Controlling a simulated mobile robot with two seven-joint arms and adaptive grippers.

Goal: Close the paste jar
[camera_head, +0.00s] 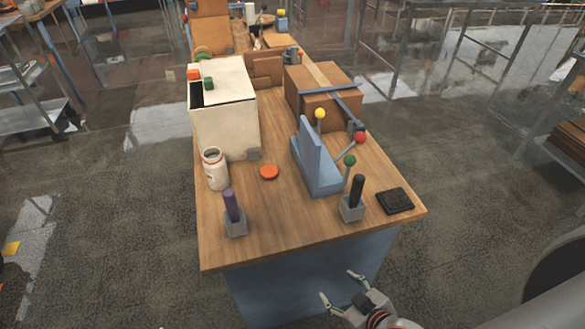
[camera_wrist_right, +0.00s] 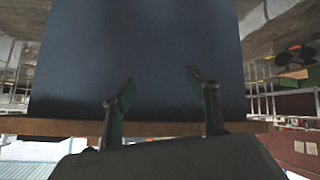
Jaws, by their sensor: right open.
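The paste jar (camera_head: 215,169) is a white jar with a reddish band and stands upright on the left side of the wooden table. A flat orange-red disc, which looks like its lid (camera_head: 269,172), lies on the tabletop to the right of the jar, apart from it. My right gripper (camera_head: 341,288) is open and empty in front of the table's near edge, low beside the blue front panel. In the right wrist view its two fingers (camera_wrist_right: 160,90) are spread with nothing between them. My left gripper is not in view.
A white box (camera_head: 225,115) stands behind the jar. A purple-handled tool (camera_head: 233,215) and a black-handled tool (camera_head: 354,200) stand near the front. A blue bracket with coloured knobs (camera_head: 317,165) and a cardboard box (camera_head: 322,95) are at right. The front middle tabletop (camera_head: 290,220) is clear.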

